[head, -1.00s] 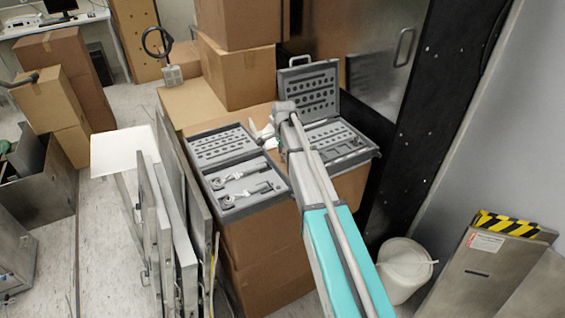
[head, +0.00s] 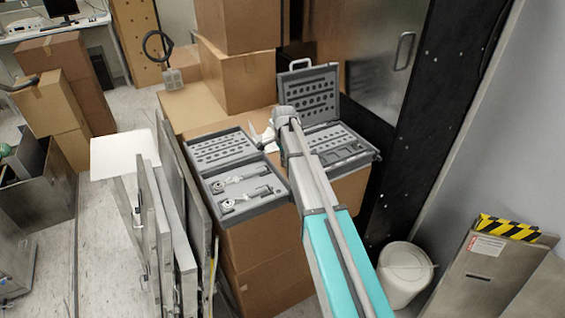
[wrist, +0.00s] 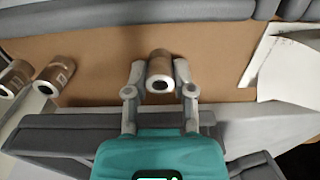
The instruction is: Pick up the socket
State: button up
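In the wrist view a short metallic brown socket (wrist: 160,70) with a dark round hole stands between the two grey fingers of my gripper (wrist: 160,76). A finger is on each side of it, with what looks like a narrow gap; contact is not clear. My gripper looks open. Two similar cylinders, one nearer (wrist: 55,75) and one at the edge (wrist: 14,77), are at the left. In the head view my arm hides the socket and the fingertips, between two open tool cases.
The left open case (head: 240,210) holds two ratchet-like tools. The right open case (head: 345,150) has its lid (head: 309,94) raised. Both rest on cardboard boxes (head: 262,260). White paper (wrist: 290,70) lies right of the socket. Metal panels stand at the left and a white bucket (head: 405,272) at the right.

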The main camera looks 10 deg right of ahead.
grip_shut()
jog(key=shift+r, duration=0.15)
jog(key=shift+r+p, duration=0.95)
jog(key=shift+p, duration=0.1)
jog(key=s+r+p, duration=1)
jog(key=s+p, duration=0.1)
jog(key=s, duration=0.3)
jog(key=shift+d+r, duration=0.25)
jog(key=shift+r, duration=0.15)
